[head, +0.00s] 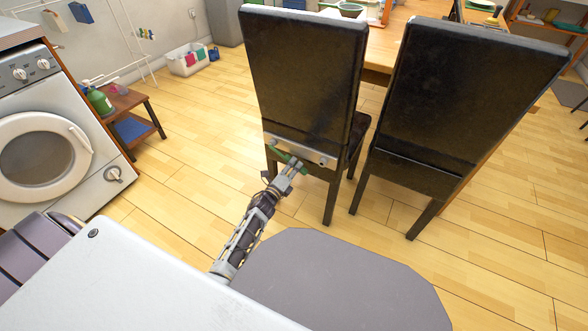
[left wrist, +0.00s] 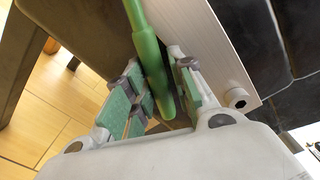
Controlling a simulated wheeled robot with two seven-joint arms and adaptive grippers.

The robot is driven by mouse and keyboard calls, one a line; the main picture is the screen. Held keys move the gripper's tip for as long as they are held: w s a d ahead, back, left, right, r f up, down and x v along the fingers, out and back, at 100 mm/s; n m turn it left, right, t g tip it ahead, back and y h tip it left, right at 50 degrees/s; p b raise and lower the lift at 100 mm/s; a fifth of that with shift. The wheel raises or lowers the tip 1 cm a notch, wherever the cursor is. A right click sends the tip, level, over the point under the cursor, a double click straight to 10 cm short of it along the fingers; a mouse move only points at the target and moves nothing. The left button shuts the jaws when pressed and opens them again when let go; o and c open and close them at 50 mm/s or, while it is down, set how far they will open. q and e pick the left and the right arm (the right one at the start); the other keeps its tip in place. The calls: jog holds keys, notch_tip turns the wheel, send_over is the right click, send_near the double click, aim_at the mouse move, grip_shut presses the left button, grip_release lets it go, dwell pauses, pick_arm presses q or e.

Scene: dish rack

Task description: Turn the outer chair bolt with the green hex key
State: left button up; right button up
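The green hex key (head: 288,158) lies along the metal plate (head: 300,151) low on the back of the left black chair (head: 303,70). My left gripper (head: 296,166) is at the key, with its fingers on either side of the shaft; they look closed on it. In the left wrist view the green key (left wrist: 150,62) runs between the green-padded fingers (left wrist: 160,88), and its far end leaves the top of the picture. One bolt (head: 272,141) is at the plate's left end, another (head: 323,161) at its right. Whether the key's tip sits in a bolt is unclear. My right gripper is not visible.
A second black chair (head: 465,90) stands close on the right. A table (head: 400,25) is behind the chairs. A washing machine (head: 50,130) and a small wooden stool (head: 128,112) are at left. The floor between them and the chairs is clear.

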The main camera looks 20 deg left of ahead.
pick_arm(q)
jog(key=shift+a+f+m+b, duration=0.15)
jog(key=shift+f+m+b, duration=0.15)
jog(key=shift+f+b, duration=0.1)
jog(key=shift+w+a+f+m, duration=0.1)
jog(key=shift+w+f+m, duration=0.1)
jog(key=shift+m, duration=0.1)
dwell(1.6)
jog(key=shift+a+f+b, duration=0.1)
jog(key=shift+f+b, duration=0.05)
jog(key=shift+b, duration=0.35)
grip_shut()
